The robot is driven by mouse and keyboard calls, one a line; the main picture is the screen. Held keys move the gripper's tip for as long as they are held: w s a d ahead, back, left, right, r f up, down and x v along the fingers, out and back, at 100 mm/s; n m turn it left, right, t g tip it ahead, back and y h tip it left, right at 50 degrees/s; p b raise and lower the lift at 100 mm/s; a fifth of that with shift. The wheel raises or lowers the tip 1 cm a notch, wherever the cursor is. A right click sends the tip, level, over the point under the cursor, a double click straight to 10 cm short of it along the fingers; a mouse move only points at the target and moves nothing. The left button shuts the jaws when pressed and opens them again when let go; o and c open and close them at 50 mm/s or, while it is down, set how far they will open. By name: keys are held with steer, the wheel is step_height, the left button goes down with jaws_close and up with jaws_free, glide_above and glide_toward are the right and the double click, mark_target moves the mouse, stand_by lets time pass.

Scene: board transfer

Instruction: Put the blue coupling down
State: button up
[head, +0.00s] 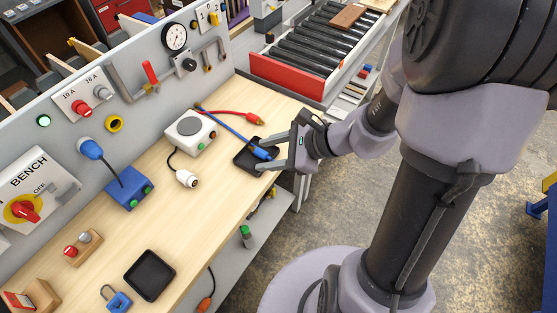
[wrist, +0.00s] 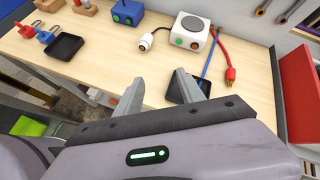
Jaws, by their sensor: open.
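The blue coupling (head: 262,153) is at the end of a blue hose (head: 222,126) and lies over a small black tray (head: 241,160) near the bench's right end. In the head view it appears between the fingers of my gripper (head: 262,155), which are spread apart. In the wrist view the open gripper (wrist: 159,74) has its right finger in front of the black tray (wrist: 175,94). The blue hose (wrist: 212,62) runs down to the right of that finger, and the coupling is mostly hidden there. I cannot tell whether it touches a finger.
A white box with a round top (head: 190,132) and a red hose (head: 238,113) lie beside the tray. A white plug (head: 187,178) and a blue box (head: 128,188) stand farther left. Another black tray (head: 150,275) is at the front. A roller conveyor (head: 300,55) stands beyond the bench end.

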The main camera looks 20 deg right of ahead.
steer(key=s+a+r+n+g+h, duration=0.2)
steer(key=s+a+r+n+g, duration=0.1)
steer(key=s+a+r+n, duration=0.55)
steer(key=s+d+r+n+t+h+b, duration=0.2)
steer(key=s+d+r+n+h, duration=0.1)
steer(key=n, duration=0.6)
steer(key=shift+s+d+h, duration=0.7)
steer(key=shift+s+d, duration=0.4)
steer(key=shift+s, duration=0.15)
